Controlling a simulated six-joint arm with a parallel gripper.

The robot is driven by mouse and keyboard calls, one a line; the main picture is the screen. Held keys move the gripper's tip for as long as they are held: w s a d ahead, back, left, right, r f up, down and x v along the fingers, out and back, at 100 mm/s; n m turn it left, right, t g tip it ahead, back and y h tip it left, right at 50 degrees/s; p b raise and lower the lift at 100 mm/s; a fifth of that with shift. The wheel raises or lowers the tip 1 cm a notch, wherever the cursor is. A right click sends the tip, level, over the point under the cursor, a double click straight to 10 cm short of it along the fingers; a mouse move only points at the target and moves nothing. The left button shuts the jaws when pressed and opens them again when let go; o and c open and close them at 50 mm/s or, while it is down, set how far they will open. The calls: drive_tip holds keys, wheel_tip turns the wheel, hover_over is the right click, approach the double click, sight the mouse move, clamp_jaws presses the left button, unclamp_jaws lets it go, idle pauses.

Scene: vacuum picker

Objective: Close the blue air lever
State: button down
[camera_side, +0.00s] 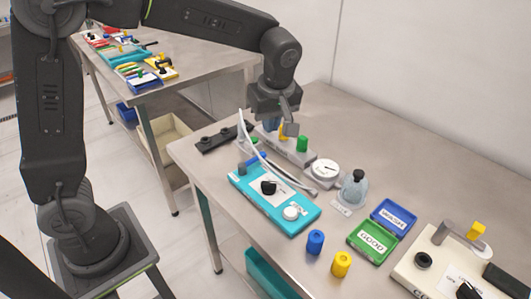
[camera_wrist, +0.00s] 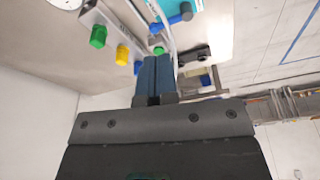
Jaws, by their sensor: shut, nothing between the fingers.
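A grey manifold block (camera_side: 290,146) carries blue, yellow and green upright levers in a row. The blue lever (camera_side: 270,125) is at its left end, partly hidden by my gripper; it shows in the wrist view (camera_wrist: 138,67) just left of my fingertips. The yellow lever (camera_side: 283,132) is in the middle, the green lever (camera_side: 302,143) at the right. My gripper (camera_side: 291,128) points down, close above the block. In the wrist view my fingers (camera_wrist: 153,58) are together and empty. Whether they touch the blue lever, I cannot tell.
A round gauge (camera_side: 325,169) and a flask (camera_side: 354,188) stand to the right. A black strip (camera_side: 218,137) lies left.

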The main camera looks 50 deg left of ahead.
sight(252, 162)
drive_tip(key=w+f+n, duration=0.1)
drive_tip(key=w+f, duration=0.1)
drive_tip(key=w+d+f+n, duration=0.1)
drive_tip(key=f+n, duration=0.1)
drive_tip(key=shift+w+g+y, duration=0.35)
drive_tip(key=shift+g+y, duration=0.05)
drive_tip(key=shift+f, duration=0.1)
drive_tip(key=x, duration=0.9)
drive_tip(key=shift+s+a+f, duration=0.1)
drive_tip(key=shift+a+f, duration=0.05)
drive_tip(key=shift+f, duration=0.2)
drive_tip(key=shift+a+f, duration=0.15)
drive_tip(key=shift+a, duration=0.45)
drive_tip(key=shift+a+f, duration=0.15)
drive_tip(key=shift+a, duration=0.45)
drive_tip(key=shift+a+f, duration=0.15)
drive_tip(key=shift+a, duration=0.6)
